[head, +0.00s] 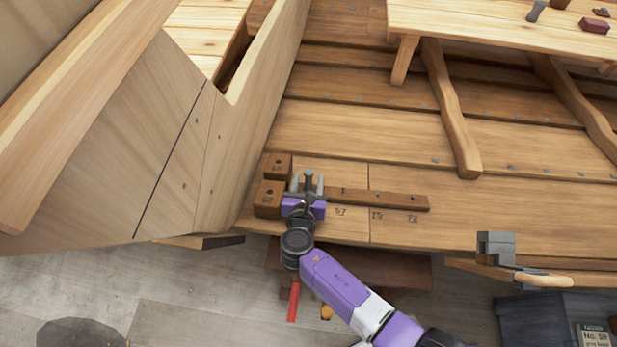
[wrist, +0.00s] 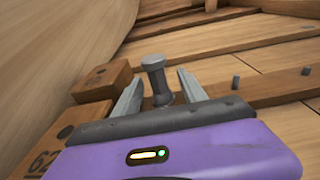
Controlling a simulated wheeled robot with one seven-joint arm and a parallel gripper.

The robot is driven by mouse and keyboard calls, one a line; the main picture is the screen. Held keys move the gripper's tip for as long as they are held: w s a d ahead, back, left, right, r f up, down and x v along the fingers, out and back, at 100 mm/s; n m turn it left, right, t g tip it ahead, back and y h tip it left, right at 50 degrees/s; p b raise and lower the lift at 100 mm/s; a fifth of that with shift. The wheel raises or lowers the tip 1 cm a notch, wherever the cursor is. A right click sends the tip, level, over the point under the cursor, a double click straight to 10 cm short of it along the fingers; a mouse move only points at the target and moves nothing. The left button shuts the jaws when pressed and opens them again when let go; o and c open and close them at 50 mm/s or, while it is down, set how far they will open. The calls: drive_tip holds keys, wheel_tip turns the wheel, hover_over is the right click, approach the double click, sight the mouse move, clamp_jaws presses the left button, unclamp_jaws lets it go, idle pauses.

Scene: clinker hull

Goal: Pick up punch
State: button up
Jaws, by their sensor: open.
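A grey metal piece with a flanged round head, which looks like the punch (wrist: 155,75), stands roughly upright between my fingers in the wrist view. In the head view the punch (head: 308,180) shows as a small grey shape at my fingertips, at the left end of a wooden strip. My gripper (head: 307,186) is open, with one finger on each side of the punch.
Two wooden blocks (head: 278,166) (head: 268,198) sit just left of my gripper, near the hull side. A wooden strip (head: 380,199) runs right along the planks. A bench (head: 490,25) with small tools is at upper right. A grey vise (head: 496,246) stands at lower right.

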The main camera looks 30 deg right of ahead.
clamp_jaws()
idle(0.4)
